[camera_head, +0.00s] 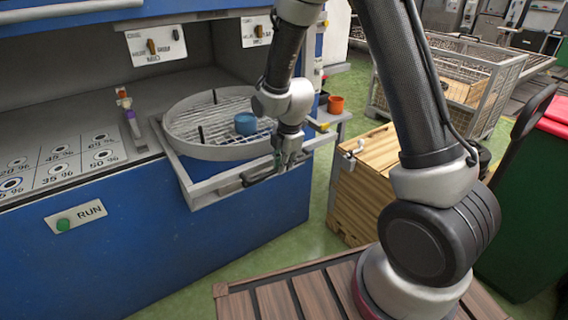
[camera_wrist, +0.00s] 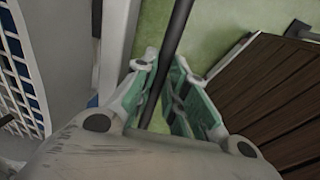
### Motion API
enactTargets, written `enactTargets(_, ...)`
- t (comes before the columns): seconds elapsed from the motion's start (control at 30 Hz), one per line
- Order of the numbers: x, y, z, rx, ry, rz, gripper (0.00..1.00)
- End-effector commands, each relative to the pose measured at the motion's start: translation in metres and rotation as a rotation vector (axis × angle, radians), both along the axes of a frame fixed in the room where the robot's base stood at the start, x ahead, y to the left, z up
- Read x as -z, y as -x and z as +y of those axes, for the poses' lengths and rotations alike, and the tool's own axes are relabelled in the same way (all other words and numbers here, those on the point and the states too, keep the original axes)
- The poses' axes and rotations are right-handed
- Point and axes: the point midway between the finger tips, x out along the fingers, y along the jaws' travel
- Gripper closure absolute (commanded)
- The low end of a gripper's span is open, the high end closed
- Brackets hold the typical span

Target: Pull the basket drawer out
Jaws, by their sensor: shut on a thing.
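The basket drawer (camera_head: 205,192) is a grey tray front that sticks out from the blue machine, with a round wire basket (camera_head: 178,139) on it. A blue cup-like piece (camera_head: 245,124) sits in the basket. My gripper (camera_head: 276,172) is at the front of the drawer, at its dark bar handle (camera_head: 232,187). In the wrist view my gripper (camera_wrist: 172,92) has its green-lined fingers on either side of the dark handle bar (camera_wrist: 178,35) and is shut on it. The exact finger contact is partly hidden by the gripper body.
An orange cup (camera_head: 335,104) stands on a side shelf. A wooden crate (camera_head: 360,185) stands to the right. Green floor shows between the machine and my wooden-slatted deck.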

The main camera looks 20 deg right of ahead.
Motion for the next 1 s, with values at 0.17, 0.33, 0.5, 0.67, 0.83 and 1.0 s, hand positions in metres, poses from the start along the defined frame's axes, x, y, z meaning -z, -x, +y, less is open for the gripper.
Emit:
enactTargets(0.17,0.0,0.0,0.0,0.0,0.0,-0.001,1.0)
enactTargets(0.33,0.0,0.0,0.0,0.0,0.0,-0.001,0.65)
enactTargets(0.5,0.0,0.0,0.0,0.0,0.0,-0.001,0.65)
enactTargets(0.67,-0.005,0.0,0.0,0.0,-0.001,-0.002,0.65)
enactTargets(0.83,-0.033,0.005,-0.002,0.0,-0.002,-0.006,0.65)
enactTargets(1.0,-0.072,0.012,-0.004,0.0,-0.002,-0.007,0.65)
